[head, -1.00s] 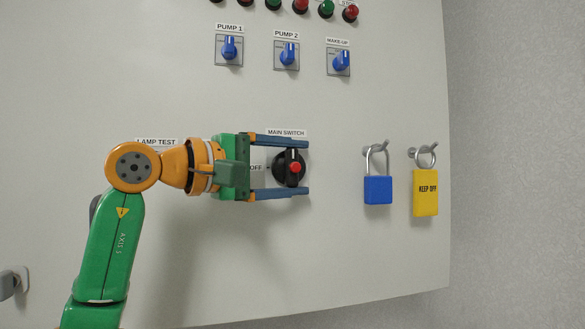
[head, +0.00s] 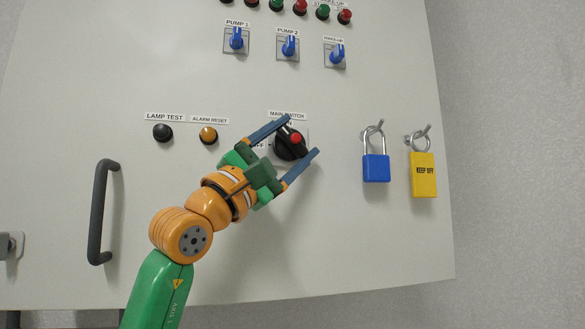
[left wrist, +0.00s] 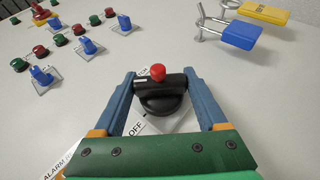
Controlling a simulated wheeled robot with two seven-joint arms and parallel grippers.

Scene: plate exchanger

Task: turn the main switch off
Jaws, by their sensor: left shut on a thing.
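The main switch (head: 287,150) is a black rotary knob with a red spot, on a pale plate under a MAIN SWITCH label. An ON label shows above it and an OFF label to its left. My left gripper (head: 301,135) comes from the lower left, its blue fingers on either side of the knob. In the left wrist view, the black grip bar of the main switch (left wrist: 168,104) spans between the fingertips of my left gripper (left wrist: 160,79), which is shut on it. The knob sits turned at a slant in the head view. My right gripper is out of view.
A blue padlock (head: 376,168) and a yellow KEEP OFF padlock (head: 423,175) hang on hooks to the right. Lamp test (head: 163,132) and alarm reset (head: 208,135) buttons sit left. A dark door handle (head: 100,212) is farther left. Blue pump selectors (head: 236,40) are above.

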